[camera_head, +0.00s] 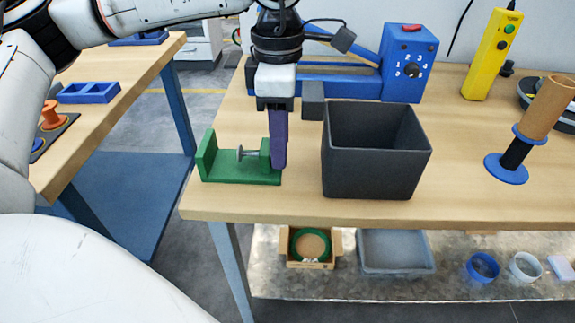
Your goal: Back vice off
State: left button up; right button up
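The green vice (225,173) sits on the wooden workbench near its left front corner. It has a tall left wall, a grey screw in the middle and a block at the right end. My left gripper (279,158) points straight down at the vice's right end, with its purple fingers in front of or beside the block there. The fingers overlap in this view, so their gap is hidden, and I cannot tell whether they touch the vice. My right gripper is out of view.
A dark grey open bin (372,166) stands just right of the gripper. Behind are a blue machine with a dial (408,50) and a yellow control box (490,55). A cardboard tube on a blue-flanged spindle (545,108) is at right. The workbench's front edge (400,212) is close.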

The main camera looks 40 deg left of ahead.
pick_arm(q)
jog(key=shift+f, duration=0.45)
